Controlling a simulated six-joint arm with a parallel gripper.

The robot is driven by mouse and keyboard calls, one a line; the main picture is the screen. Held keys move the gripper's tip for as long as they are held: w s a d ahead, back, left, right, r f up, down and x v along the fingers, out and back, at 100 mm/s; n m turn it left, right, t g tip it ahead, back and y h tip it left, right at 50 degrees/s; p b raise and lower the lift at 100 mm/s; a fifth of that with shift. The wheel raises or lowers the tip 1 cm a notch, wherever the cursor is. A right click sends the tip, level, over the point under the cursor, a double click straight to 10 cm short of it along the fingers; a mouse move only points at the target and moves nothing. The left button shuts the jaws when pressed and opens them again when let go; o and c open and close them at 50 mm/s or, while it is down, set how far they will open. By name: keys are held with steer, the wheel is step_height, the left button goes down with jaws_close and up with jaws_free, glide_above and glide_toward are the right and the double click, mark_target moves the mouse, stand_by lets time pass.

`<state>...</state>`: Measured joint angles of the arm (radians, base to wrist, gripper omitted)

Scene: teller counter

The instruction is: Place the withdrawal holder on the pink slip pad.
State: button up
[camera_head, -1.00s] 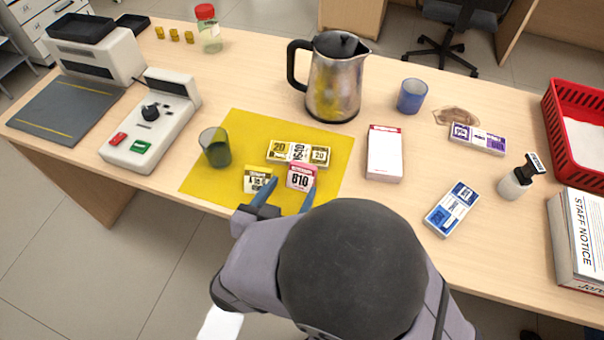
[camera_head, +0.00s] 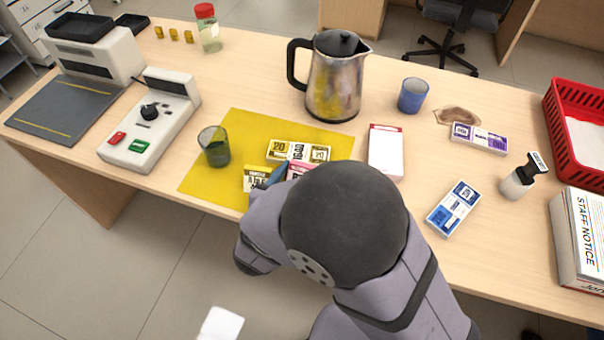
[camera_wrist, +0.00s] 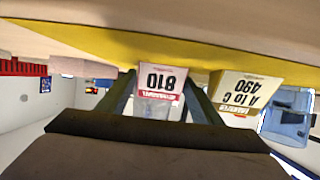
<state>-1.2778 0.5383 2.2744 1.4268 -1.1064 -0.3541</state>
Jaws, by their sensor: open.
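The withdrawal holder, a small pale block with a red band and the number 810, stands on the yellow mat; only its top (camera_head: 299,169) shows in the head view. In the wrist view its face (camera_wrist: 161,80) appears upside down between my two fingers. My gripper (camera_wrist: 160,90) is open, one finger on each side of the holder; I cannot tell if either touches it. In the head view my arm hides most of the gripper. The pink slip pad (camera_head: 385,153), white with a pink-red top edge, lies right of the mat.
A yellow A to C 490 holder (camera_head: 255,178) stands close beside my gripper. Behind are a banded stack (camera_head: 298,150) and a kettle (camera_head: 333,80); a green glass (camera_head: 214,148) stands left. A blue stack (camera_head: 454,207) lies right of the pad.

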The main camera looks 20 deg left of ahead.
steer(key=c, duration=0.9)
steer(key=shift+r, duration=0.15)
steer(key=shift+c, duration=0.2)
step_height(320, 180, up, 10)
steer(key=shift+f+p, duration=0.1)
steer(key=shift+p, duration=1.15)
